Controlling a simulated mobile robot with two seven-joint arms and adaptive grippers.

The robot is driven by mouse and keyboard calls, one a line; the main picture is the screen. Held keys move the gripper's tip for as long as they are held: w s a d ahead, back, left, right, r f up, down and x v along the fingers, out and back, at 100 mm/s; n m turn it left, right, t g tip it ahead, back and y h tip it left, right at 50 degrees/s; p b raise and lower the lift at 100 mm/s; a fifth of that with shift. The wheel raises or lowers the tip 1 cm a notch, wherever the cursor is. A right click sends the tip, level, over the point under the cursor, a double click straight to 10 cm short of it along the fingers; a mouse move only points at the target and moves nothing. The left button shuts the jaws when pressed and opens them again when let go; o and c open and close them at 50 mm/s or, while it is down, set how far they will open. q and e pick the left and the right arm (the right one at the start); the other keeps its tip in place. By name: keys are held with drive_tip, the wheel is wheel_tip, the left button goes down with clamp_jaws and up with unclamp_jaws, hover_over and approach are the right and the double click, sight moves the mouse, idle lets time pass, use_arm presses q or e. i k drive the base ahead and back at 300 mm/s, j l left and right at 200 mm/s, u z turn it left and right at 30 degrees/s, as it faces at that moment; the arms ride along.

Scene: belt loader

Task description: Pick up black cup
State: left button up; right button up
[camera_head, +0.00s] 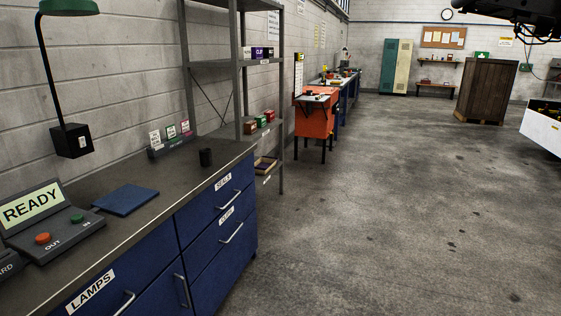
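The black cup (206,157) is small, dark and upright. It stands near the far right end of the dark countertop (150,180) of a blue drawer bench. It looks free on all sides, with nothing touching it.
A grey shelf rack (236,65) stands behind. The floor (400,210) to the right is clear.

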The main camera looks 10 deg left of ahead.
sight(205, 153)
drive_tip(key=i+u, duration=0.25)
drive_tip(key=i, duration=0.15)
drive_tip(key=i+l+u, duration=0.2)
drive_tip(key=i, duration=0.2)
drive_tip(key=i+l+u, duration=0.25)
drive_tip(key=i, duration=0.15)
drive_tip(key=i+l+u, duration=0.2)
drive_tip(key=u, duration=0.25)
drive_tip(key=i+l+u, duration=0.6)
drive_tip(key=u, duration=0.25)
drive_tip(key=i+l+u, duration=0.1)
drive_tip(key=l+u, duration=0.35)
drive_tip(key=l, duration=0.1)
